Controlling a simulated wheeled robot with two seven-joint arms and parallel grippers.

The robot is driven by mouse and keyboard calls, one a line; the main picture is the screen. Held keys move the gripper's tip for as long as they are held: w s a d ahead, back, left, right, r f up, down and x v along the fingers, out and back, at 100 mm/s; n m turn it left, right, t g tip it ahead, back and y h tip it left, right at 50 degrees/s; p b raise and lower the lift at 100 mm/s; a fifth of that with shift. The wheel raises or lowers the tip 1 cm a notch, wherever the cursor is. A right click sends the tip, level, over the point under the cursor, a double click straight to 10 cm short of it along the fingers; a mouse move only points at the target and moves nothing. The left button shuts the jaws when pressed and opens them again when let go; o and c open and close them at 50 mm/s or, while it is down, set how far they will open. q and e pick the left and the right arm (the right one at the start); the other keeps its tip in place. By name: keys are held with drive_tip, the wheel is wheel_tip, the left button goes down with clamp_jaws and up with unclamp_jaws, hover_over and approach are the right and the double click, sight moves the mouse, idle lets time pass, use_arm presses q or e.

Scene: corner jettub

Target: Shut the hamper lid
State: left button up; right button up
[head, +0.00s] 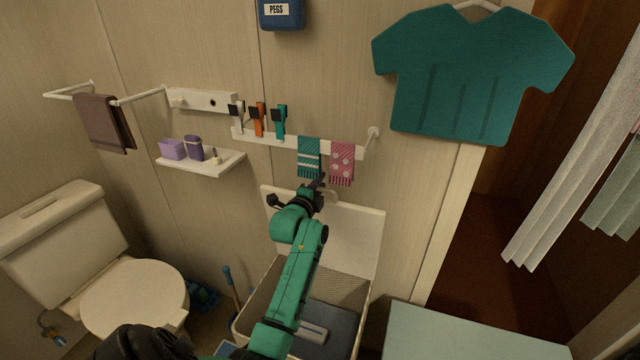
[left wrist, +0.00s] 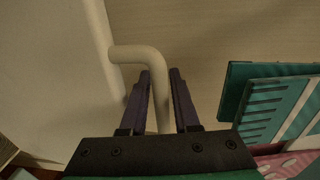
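The hamper (head: 258,300) stands against the wall at lower middle in the head view. Its pale lid (head: 352,235) is open and stands upright against the wall. A pale looped handle (left wrist: 138,54) sits on the lid's edge in the left wrist view. My left gripper (head: 318,185) is at the lid's top edge. My left arm hides part of the lid and hamper. My right gripper is not in view.
A dark folded item (head: 335,322) lies in the hamper. Above the lid, a wall rail (head: 290,139) holds clips and small teal and pink cloths (head: 342,163). The toilet (head: 130,290) stands left. A pale green surface (head: 460,335) is close on the right.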

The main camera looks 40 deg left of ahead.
use_arm(q)
clamp_jaws()
idle(1.3)
